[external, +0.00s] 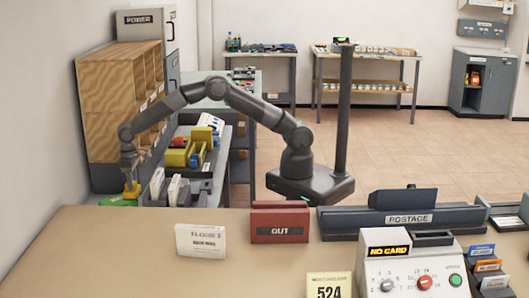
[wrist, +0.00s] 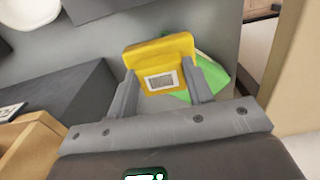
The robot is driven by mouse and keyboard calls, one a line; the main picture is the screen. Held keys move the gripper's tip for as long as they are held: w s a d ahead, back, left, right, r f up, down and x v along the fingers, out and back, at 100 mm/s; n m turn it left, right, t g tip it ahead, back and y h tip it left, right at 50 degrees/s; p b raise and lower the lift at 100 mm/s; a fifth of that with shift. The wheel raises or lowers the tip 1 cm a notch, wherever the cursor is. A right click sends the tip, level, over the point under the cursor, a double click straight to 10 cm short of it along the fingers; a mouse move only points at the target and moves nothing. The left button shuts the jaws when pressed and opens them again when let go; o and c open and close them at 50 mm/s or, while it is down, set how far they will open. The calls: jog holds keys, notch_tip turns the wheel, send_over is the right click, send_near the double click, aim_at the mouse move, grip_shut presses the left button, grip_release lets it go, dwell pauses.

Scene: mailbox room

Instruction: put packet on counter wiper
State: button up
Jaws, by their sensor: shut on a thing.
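My gripper (external: 129,165) is at the left, low beside the wooden shelf unit, with its fingers pointing down. It is shut on a yellow packet (external: 132,190). In the wrist view the packet (wrist: 161,52) sits between the two fingers (wrist: 165,84) and shows a white barcode label. A flat green thing, likely the counter wiper (wrist: 211,75), lies behind the packet and is partly hidden by it and the right finger. It also shows as a green patch (external: 118,202) below the packet in the external view. I cannot tell whether packet and wiper touch.
A wooden pigeonhole unit (external: 108,105) stands close to my gripper. Yellow bins (external: 178,157) and white upright cards (external: 157,184) are to its right. The tan counter (external: 110,255) in front holds a white sign (external: 201,241) and a red OUT holder (external: 280,222).

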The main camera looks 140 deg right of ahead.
jog(key=shift+f, duration=0.15)
jog(key=o, duration=1)
notch_tip(320, 180, up, 12)
jog(key=s+a+r+n+t, duration=0.1)
jog(key=s+a+r+n, duration=0.1)
jog(key=s+a+r, duration=0.4)
jog(key=s+a+r+n+t, duration=0.1)
jog(key=a+r, duration=0.6)
jog(key=a, duration=0.2)
jog(key=s+a+r+n+t, duration=0.1)
jog(key=s+a+r+n, duration=0.1)
jog(key=s+a, duration=0.7)
jog(key=s+a+r+n+t, duration=0.15)
jog(key=s+a, duration=0.45)
jog(key=s, duration=0.6)
jog(key=s+a+f+n, duration=0.1)
jog(key=s+a+f, duration=0.1)
jog(key=s, duration=0.3)
jog(key=s+a+f+n+t, duration=0.1)
jog(key=s+a+f, duration=0.1)
jog(key=s, duration=0.4)
jog(key=shift+s+a+f, duration=0.2)
jog(key=shift+s+f, duration=0.1)
jog(key=shift+f, duration=0.2)
